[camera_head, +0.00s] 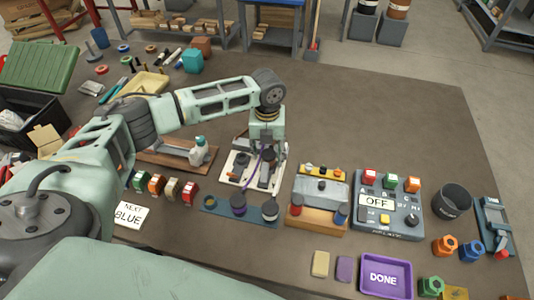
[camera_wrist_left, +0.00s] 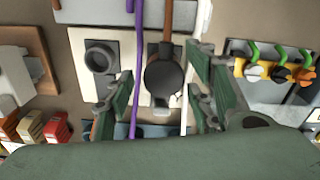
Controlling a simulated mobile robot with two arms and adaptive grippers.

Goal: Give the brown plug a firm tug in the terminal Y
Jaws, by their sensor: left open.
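A white terminal board (camera_head: 234,178) lies on the table below my left gripper (camera_head: 264,150). In the left wrist view, a round black plug body (camera_wrist_left: 163,78) with a brown cable (camera_wrist_left: 167,18) sits on a white panel of that board (camera_wrist_left: 91,83). A purple cable (camera_wrist_left: 136,60) runs beside it on the left, and a white cable lies to its right. An empty-looking grey round socket (camera_wrist_left: 100,57) is further left. My left gripper (camera_wrist_left: 160,88) is open, its fingers on either side of the plug and apart from it. No terminal letter is readable. My right gripper is out of view.
Right of the board stand a grey fixture with a yellow strip (camera_head: 320,172) and a control box reading OFF (camera_head: 390,205). A blue strip with several round parts (camera_head: 212,210) lies in front.

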